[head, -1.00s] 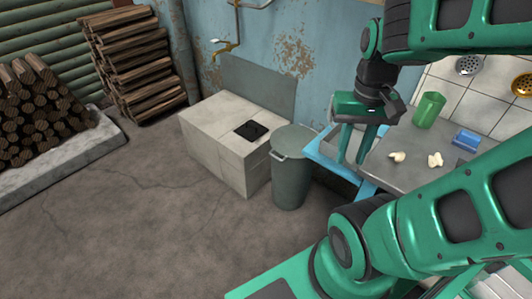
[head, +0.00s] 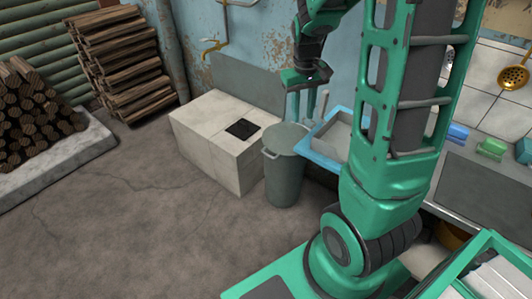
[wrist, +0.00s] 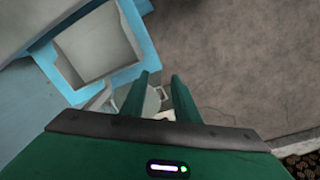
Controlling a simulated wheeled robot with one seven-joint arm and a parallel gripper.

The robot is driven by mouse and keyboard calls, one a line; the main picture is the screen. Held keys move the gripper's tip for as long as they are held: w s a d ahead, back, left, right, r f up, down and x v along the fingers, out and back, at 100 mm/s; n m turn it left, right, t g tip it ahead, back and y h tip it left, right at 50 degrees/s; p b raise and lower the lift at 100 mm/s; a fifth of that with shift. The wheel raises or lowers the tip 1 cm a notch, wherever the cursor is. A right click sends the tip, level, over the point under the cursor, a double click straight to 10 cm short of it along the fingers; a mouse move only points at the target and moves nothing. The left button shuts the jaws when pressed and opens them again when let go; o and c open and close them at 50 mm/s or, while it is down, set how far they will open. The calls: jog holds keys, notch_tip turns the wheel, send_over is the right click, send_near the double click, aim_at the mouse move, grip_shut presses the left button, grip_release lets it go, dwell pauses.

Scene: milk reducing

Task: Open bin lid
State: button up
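The grey-green bin (head: 284,182) stands on the floor between the pale stone block and the blue-edged counter. Its round lid (head: 283,140) lies shut on top, with a small handle (head: 269,154) at the left front rim. My gripper (head: 299,119) is above the bin's back part, fingers pointing down, apart from the lid. In the wrist view my gripper (wrist: 161,78) shows a gap between its fingers, and nothing is held. Part of the lid (wrist: 152,102) shows between the fingers; the gripper body hides the rest of the bin.
A blue-rimmed basin (head: 331,142) is close to the right of the bin. The stone block (head: 205,140) with a black plate (head: 242,129) stands to its left. Log stacks (head: 120,62) are at the far left. The floor in front is clear.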

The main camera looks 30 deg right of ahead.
jog(key=w+d+f+n, duration=0.1)
jog(key=w+f+n, duration=0.2)
jog(key=w+f, duration=1)
jog(key=w+f+n, duration=0.1)
jog(key=w+f, duration=0.2)
jog(key=f, duration=0.5)
jog(key=w+f+n, duration=0.1)
jog(key=w+f, duration=0.3)
jog(key=f, duration=0.4)
jog(key=w+f+n+h, duration=0.1)
jog(key=w+f, duration=0.2)
jog(key=f, duration=0.6)
jog(key=shift+w+d+t, duration=0.3)
jog(key=shift+w+d, duration=0.05)
jog(key=shift+w, duration=0.05)
jog(key=shift+r, duration=0.1)
grip_shut()
